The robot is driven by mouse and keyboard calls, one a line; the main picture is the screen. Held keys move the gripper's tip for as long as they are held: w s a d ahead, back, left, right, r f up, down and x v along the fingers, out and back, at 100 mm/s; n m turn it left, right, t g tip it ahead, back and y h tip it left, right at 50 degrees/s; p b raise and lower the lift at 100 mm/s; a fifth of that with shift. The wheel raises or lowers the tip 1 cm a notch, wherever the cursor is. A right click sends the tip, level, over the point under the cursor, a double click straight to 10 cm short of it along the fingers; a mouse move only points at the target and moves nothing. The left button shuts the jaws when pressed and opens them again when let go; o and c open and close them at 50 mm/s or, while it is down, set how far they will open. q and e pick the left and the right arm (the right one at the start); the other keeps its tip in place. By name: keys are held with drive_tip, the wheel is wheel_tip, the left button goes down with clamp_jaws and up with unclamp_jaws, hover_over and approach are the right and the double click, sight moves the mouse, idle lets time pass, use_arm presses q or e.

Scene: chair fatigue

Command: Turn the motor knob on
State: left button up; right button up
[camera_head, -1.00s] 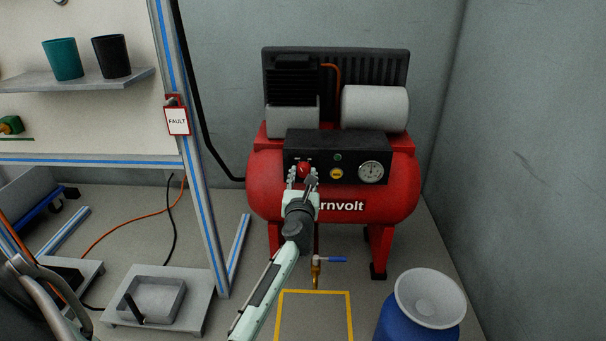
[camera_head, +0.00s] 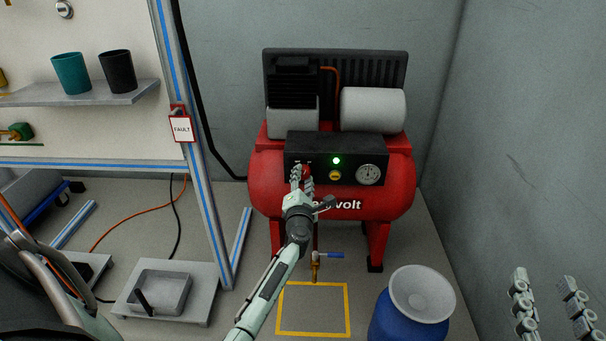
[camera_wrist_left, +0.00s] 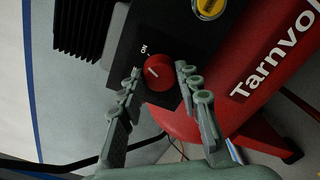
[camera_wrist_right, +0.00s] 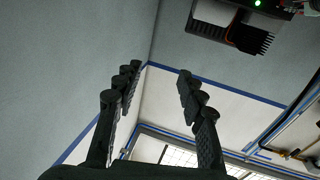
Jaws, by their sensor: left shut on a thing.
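The red motor knob (camera_head: 307,171) is on the black control panel (camera_head: 325,147) of the red compressor. My left gripper (camera_head: 302,179) is shut on it, with one finger on each side. In the left wrist view, the knob (camera_wrist_left: 158,72) sits between the fingertips, its white mark turned roughly toward the "ON" label (camera_wrist_left: 144,49). The green lamp (camera_head: 336,160) on the panel is lit. My right gripper (camera_head: 545,280) is open and empty at the lower right, away from the compressor; its spread fingers also show in the right wrist view (camera_wrist_right: 158,72).
A yellow button (camera_head: 335,175) and a gauge (camera_head: 369,174) are right of the knob. A blue-handled valve (camera_head: 316,262) hangs below the compressor. A blue drum (camera_head: 395,325) stands at the front right. A "FAULT" tag (camera_head: 182,129) hangs on the frame post.

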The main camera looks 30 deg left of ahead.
use_arm(q)
drive_tip(key=shift+m+p, duration=0.3)
drive_tip(key=shift+m, duration=0.5)
use_arm(e)
drive_tip(key=shift+w+d+f+g+h, duration=0.1)
drive_tip(key=shift+d+f+g+h, duration=0.2)
drive_tip(key=shift+f, duration=0.5)
drive_tip(key=shift+s+d+f+g+h, duration=0.1)
drive_tip(key=shift+d+f+g+h, duration=0.15)
drive_tip(key=shift+d+f+g, duration=0.35)
drive_tip(key=shift+w+d+f+g+h, duration=0.1)
drive_tip(key=shift+d+f+g+h, duration=0.15)
drive_tip(key=shift+f, duration=0.7)
use_arm(q)
drive_tip(key=o, duration=1.1)
drive_tip(key=shift+o, duration=0.2)
drive_tip(key=shift+s+d, duration=0.1)
use_arm(e)
drive_tip(key=shift+a, duration=0.1)
use_arm(q)
drive_tip(key=v, duration=0.7)
drive_tip(key=shift+s+d, duration=0.1)
